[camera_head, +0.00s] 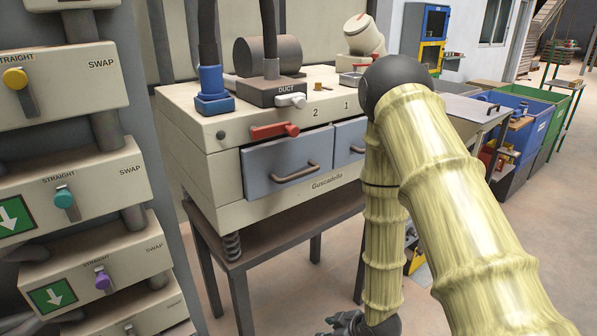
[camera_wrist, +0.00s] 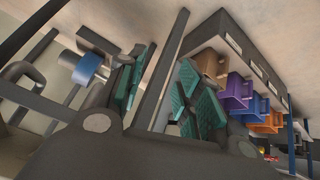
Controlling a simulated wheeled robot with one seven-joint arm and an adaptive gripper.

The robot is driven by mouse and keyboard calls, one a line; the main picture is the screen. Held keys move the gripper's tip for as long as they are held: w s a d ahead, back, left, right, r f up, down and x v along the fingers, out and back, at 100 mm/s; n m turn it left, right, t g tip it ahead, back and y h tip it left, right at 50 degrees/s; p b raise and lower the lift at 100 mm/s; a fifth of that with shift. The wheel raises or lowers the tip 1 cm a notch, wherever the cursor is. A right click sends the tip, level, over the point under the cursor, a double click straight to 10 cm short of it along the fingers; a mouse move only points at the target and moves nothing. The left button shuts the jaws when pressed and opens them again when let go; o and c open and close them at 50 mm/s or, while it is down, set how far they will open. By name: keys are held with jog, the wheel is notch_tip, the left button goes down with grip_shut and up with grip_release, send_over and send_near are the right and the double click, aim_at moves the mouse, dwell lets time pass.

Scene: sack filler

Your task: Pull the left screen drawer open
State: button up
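The left screen drawer (camera_head: 270,160) is a blue-grey front with a brown bar handle (camera_head: 295,173), set in the cream machine (camera_head: 213,167). Its front looks about flush, with a dark gap along its top edge. A second blue-grey drawer (camera_head: 347,147) on its right is partly hidden by my arm. My gripper (camera_head: 352,325) is at the bottom of the head view, partly cut off, below and right of the left drawer's handle and apart from it. In the wrist view my gripper (camera_wrist: 160,95) has its teal-padded fingers spread with nothing between them. The drawer handle is not recognisable there.
A red lever (camera_head: 274,131) lies just above the left drawer, and a white lever (camera_head: 291,100) is on the duct block. A panel with coloured knobs (camera_head: 65,197) stands close at left. The dark stand (camera_head: 270,240) carries the machine. Open floor (camera_head: 535,160) lies at right.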

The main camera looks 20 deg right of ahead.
jog(key=w+d+r+n+t+y+p, duration=0.1)
jog(key=w+r+n+t+y, duration=0.1)
jog(key=w+r+n, duration=0.5)
jog(key=w+d+r+t+y, duration=0.15)
jog(key=w+r, duration=0.25)
jog(key=r, duration=0.7)
jog(key=n+t+y+p, duration=0.2)
jog(key=n+y, duration=0.3)
jog(key=n, duration=0.5)
send_near(303, 175)
jog(key=shift+g+h, duration=0.25)
jog(key=x, duration=0.3)
jog(key=p+x, duration=0.1)
jog(key=x, duration=0.7)
jog(key=shift+r, duration=0.35)
grip_shut()
